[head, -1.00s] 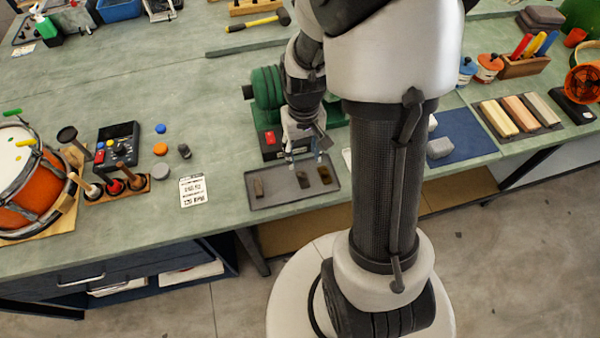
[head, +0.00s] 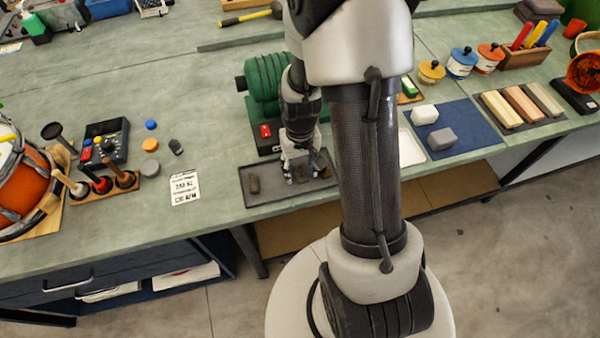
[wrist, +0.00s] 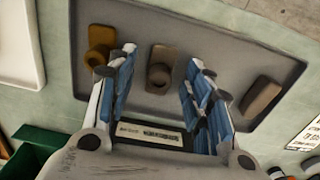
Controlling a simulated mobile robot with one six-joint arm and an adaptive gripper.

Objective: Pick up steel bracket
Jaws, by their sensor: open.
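A grey tray (head: 262,203) holds three small metal parts; it fills much of the wrist view (wrist: 210,35). The middle part, a grey-brown bracket with a round hole (wrist: 162,68), looks like the steel bracket. A brass-yellow bracket (wrist: 100,42) lies to its left in the wrist view, and a plain brown block (wrist: 262,98) to its right. My gripper (wrist: 162,60) is open, with its blue-padded fingers on either side of the middle bracket. In the head view my gripper (head: 299,172) is low over the tray and hides the middle bracket. I cannot tell whether the fingers touch it.
A green machine (head: 262,85) stands just behind the tray. A printed card (head: 185,188) lies left of it, and a white tray (head: 410,148) and blue mat (head: 465,140) with blocks lie right. The bench's front edge is close by.

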